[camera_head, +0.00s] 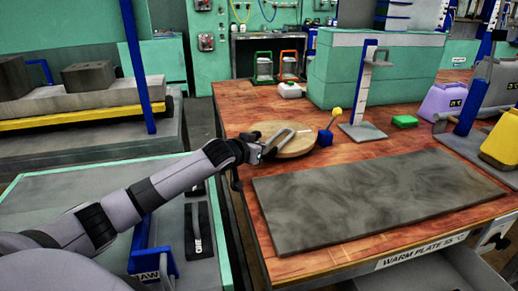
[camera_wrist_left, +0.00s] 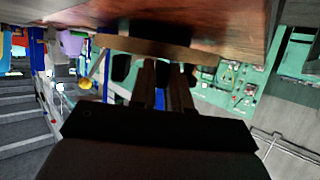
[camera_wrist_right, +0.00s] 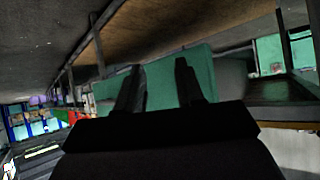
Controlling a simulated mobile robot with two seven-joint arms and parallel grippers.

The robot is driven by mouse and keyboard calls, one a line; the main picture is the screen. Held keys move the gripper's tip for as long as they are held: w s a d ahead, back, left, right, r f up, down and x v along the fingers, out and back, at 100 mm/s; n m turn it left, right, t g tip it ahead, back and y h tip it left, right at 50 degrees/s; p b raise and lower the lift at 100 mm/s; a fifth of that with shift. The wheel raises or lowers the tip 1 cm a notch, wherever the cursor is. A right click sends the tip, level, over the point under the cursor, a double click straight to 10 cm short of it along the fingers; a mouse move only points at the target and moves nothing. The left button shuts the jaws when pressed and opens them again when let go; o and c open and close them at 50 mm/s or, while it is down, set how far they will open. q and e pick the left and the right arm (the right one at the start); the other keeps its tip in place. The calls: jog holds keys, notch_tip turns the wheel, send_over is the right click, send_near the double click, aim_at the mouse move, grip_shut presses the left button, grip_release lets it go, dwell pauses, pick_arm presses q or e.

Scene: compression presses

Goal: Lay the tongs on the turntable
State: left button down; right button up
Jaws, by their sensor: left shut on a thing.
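The turntable (camera_head: 299,146) is a round, pale wooden disc on the left part of the brown work table. The tongs (camera_head: 277,141) look like a narrow grey metal strip over the disc's left half. My left gripper (camera_head: 261,151) is at the disc's left edge, shut on the near end of the tongs. I cannot tell whether the tongs touch the disc. In the left wrist view my left gripper's fingers (camera_wrist_left: 160,85) are close together, below the disc's brown edge (camera_wrist_left: 145,46); the tongs are hard to make out there. My right gripper (camera_wrist_right: 158,85) is open and empty, away from the table.
A blue block with a yellow ball on a stick (camera_head: 328,130) stands right beside the disc. A large dark warm plate (camera_head: 375,195) fills the table's front. Bare wood (camera_head: 240,105) lies behind the disc.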

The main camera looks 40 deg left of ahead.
pick_arm(q)
jog(key=c, duration=1.1)
grip_release()
jog(key=shift+f, duration=0.1)
jog(key=shift+r, duration=0.2)
jog(key=a+v, duration=0.1)
jog(key=v, duration=1.1)
jog(key=shift+d+p, duration=0.35)
jog(key=shift+d, duration=0.1)
